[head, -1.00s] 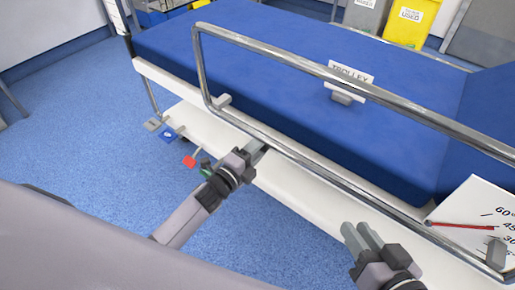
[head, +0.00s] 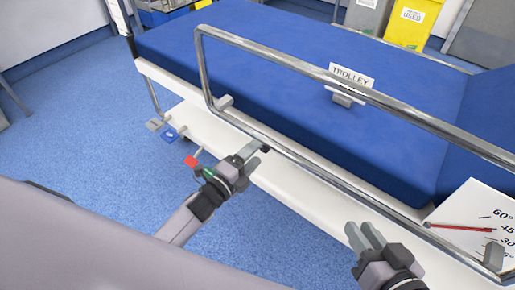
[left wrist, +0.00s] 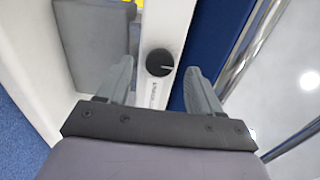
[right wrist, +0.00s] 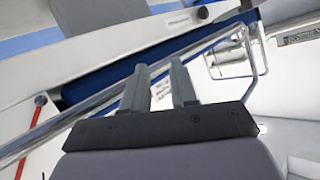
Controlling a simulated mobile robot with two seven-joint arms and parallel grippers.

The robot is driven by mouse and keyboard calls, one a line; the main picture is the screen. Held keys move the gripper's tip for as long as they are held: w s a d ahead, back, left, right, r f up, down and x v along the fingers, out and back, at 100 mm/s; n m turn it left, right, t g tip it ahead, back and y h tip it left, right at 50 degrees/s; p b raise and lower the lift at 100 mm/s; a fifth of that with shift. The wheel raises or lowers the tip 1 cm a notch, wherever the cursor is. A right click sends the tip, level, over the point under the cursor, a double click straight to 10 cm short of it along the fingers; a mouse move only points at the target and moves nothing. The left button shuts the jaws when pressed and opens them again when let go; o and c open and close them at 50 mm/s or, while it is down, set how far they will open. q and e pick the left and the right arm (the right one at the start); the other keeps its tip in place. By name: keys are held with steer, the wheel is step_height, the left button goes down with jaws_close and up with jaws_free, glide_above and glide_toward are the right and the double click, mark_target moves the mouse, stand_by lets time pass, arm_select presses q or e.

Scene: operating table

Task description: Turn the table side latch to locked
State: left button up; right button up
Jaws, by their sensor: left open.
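The side latch is a round black knob (left wrist: 160,63) with a pale pointer line, on the white side rail of the table, seen in the left wrist view. Small lettering (left wrist: 152,93) is on the rail beside it, too small to read. My left gripper (head: 257,147) is at the rail with its fingers apart. In the left wrist view its fingers stand on either side of the knob's line, and I cannot tell whether they touch it. The knob also shows in the right wrist view (right wrist: 203,12). My right gripper (head: 364,230) is open and empty, in front of the rail.
A metal guard rail (head: 300,160) runs along the blue mattress (head: 290,85), close to my left fingers. A trolley sign (head: 351,76) stands at the mattress edge. An angle board (head: 485,215) with a red pointer is at right.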

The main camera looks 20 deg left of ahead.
arm_select(q)
steer(key=shift+p+v, duration=0.4)
steer(key=shift+v, duration=1.8)
arm_select(e)
steer(key=shift+s+d+f+h, duration=0.2)
steer(key=shift+s+d+h, duration=0.15)
steer(key=shift+d, duration=0.25)
steer(key=shift+r, duration=0.15)
